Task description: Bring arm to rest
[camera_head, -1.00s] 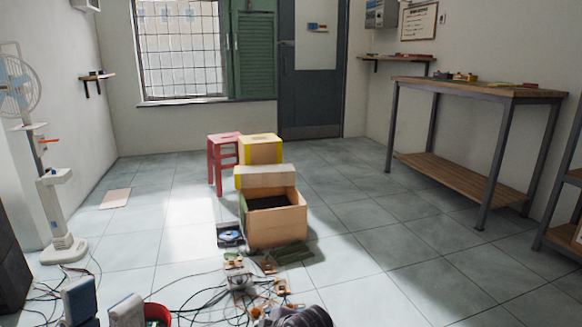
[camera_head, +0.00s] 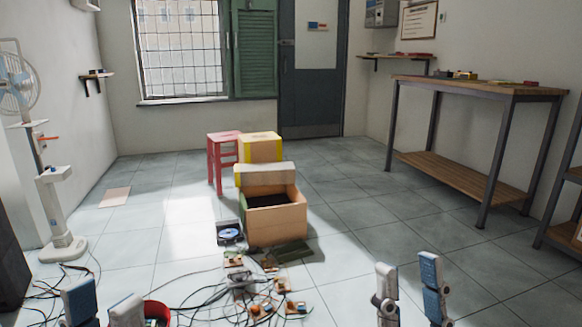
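My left gripper (camera_head: 103,304) is at the bottom left edge of the head view. Its two grey-blue fingertips stand apart with nothing seen between them. My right gripper (camera_head: 410,288) is at the bottom right of centre, its two fingers upright and apart, with only floor behind them. Both arms are cut off by the bottom edge of the view, so their links are hidden.
Tangled cables and small circuit parts (camera_head: 260,306) lie on the floor between the grippers. A red container (camera_head: 158,311) is beside the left gripper. An open cardboard box (camera_head: 277,224) stands ahead. A workbench (camera_head: 480,88) is at the right. Tiled floor is clear around the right gripper.

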